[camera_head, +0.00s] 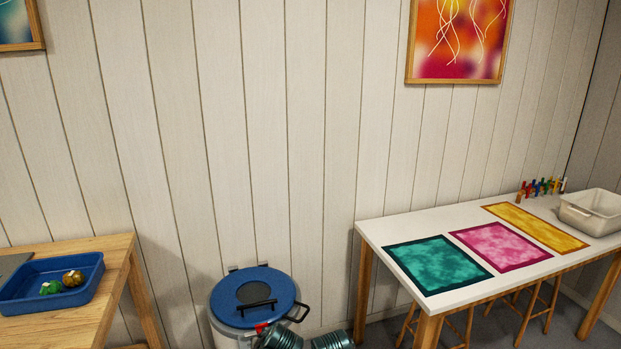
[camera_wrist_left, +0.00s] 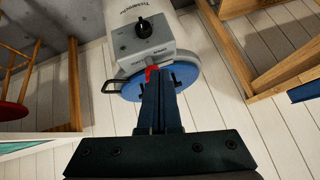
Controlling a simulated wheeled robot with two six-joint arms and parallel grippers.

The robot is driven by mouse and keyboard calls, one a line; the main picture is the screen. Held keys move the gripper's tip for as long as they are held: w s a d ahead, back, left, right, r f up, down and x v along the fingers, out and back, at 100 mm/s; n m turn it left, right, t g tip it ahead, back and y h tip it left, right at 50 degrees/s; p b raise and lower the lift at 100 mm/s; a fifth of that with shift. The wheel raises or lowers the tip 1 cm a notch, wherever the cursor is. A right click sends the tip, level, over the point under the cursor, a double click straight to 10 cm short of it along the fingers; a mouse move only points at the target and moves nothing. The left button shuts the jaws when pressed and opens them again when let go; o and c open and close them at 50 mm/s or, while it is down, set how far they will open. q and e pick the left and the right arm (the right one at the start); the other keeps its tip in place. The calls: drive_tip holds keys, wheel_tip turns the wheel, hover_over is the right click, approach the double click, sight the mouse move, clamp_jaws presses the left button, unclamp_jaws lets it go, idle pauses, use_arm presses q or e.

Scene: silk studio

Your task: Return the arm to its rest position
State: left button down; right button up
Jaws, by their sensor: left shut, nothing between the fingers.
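My left gripper (camera_wrist_left: 152,74) shows in the left wrist view. Its dark fingers are shut together with nothing between them. They point toward a pale grey drum-shaped appliance (camera_wrist_left: 155,45) with a black knob and a blue lid (camera_wrist_left: 118,84). I cannot tell whether the fingertips touch it. A small red piece shows by the fingertips; I cannot tell what it belongs to. In the head view the blue lid (camera_head: 232,290) sits on the drum, its black handle on top, at the bottom centre. The gripper's fingers cannot be made out there. My right gripper is not in view.
A white table (camera_head: 375,236) stands at right with teal, pink and yellow cloth panels, a pale bin (camera_head: 592,212) and small bottles (camera_head: 540,187). A wooden table (camera_head: 112,250) at left bears a blue tray (camera_head: 88,268). A panelled wall is behind; wooden stools stand under the white table.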

use_arm(q)
drive_tip(key=s+d+r+m+g+h+p, duration=0.1)
drive_tip(key=s+d+r+m+g+p, duration=0.1)
drive_tip(key=s, duration=0.5)
drive_tip(key=s+d+r+m+g+h+p, duration=0.1)
drive_tip(key=s+d+r+m+g+p, duration=0.2)
drive_tip(key=s+p, duration=0.4)
wheel_tip(320, 180, up, 2)
drive_tip(key=shift+s+d+g+h+p, duration=0.15)
drive_tip(key=shift+d+g+h+p, duration=0.15)
drive_tip(key=shift+d+g, duration=0.65)
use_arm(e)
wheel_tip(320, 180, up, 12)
use_arm(q)
drive_tip(key=shift+a, duration=0.2)
